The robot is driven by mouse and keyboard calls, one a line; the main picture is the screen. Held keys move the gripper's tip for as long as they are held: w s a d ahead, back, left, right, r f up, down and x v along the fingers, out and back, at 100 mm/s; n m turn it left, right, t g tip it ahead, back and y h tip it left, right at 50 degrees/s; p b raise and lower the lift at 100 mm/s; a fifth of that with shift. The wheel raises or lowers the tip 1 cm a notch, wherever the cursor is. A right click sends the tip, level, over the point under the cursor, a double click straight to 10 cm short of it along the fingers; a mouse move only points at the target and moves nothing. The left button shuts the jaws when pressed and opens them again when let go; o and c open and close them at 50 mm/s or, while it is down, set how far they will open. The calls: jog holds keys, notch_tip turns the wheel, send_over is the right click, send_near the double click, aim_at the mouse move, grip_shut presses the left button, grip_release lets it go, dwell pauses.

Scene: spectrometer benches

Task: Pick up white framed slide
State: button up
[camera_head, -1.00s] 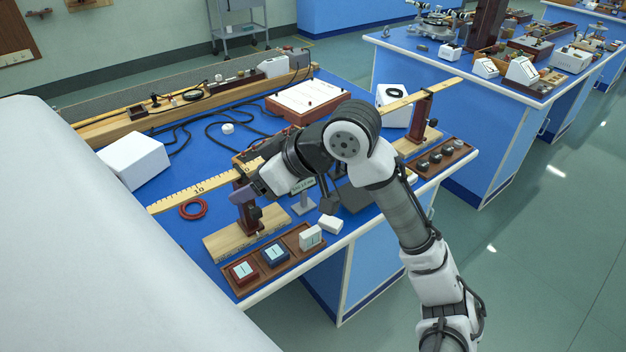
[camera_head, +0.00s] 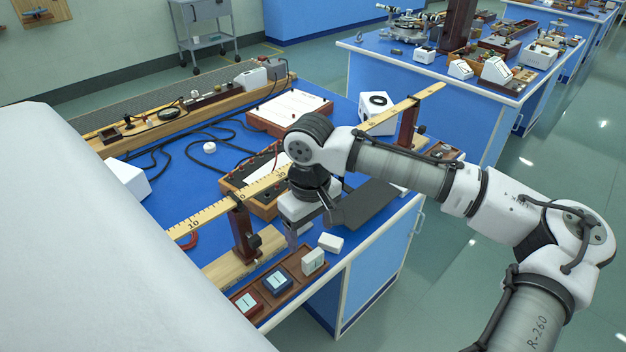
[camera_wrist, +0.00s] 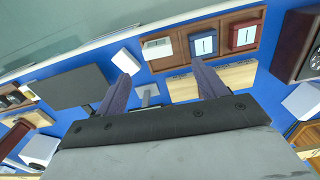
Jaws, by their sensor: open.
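A blue framed slide (camera_head: 277,281) and a red framed slide (camera_head: 246,301) sit in the same tray. My gripper (camera_wrist: 163,66) is open and empty, its fingers spread. In the head view my gripper hangs over the bench, behind the slide; its fingertips are hard to make out there.
A small white block (camera_head: 330,242) lies beside the tray, close to the white slide. A ruler beam (camera_head: 262,187) on a wooden stand (camera_head: 240,232) runs beside my gripper. A dark panel (camera_head: 368,205) is to the right. The floor beyond the bench's front edge is clear.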

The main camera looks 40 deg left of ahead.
aim_at(313, 255)
notch_tip(313, 255, down, 4)
jog(key=shift+f, duration=0.1)
jog(key=shift+w+d+f+p, duration=0.1)
jog(key=shift+f+p, duration=0.4)
jog(key=shift+f, duration=0.85)
jog(key=shift+w+d+f+p, duration=0.1)
jog(key=shift+f+p, duration=0.4)
jog(key=shift+f, duration=0.8)
jog(key=c, duration=1.1)
jog(key=shift+a+r, duration=0.1)
jog(key=shift+c, duration=0.2)
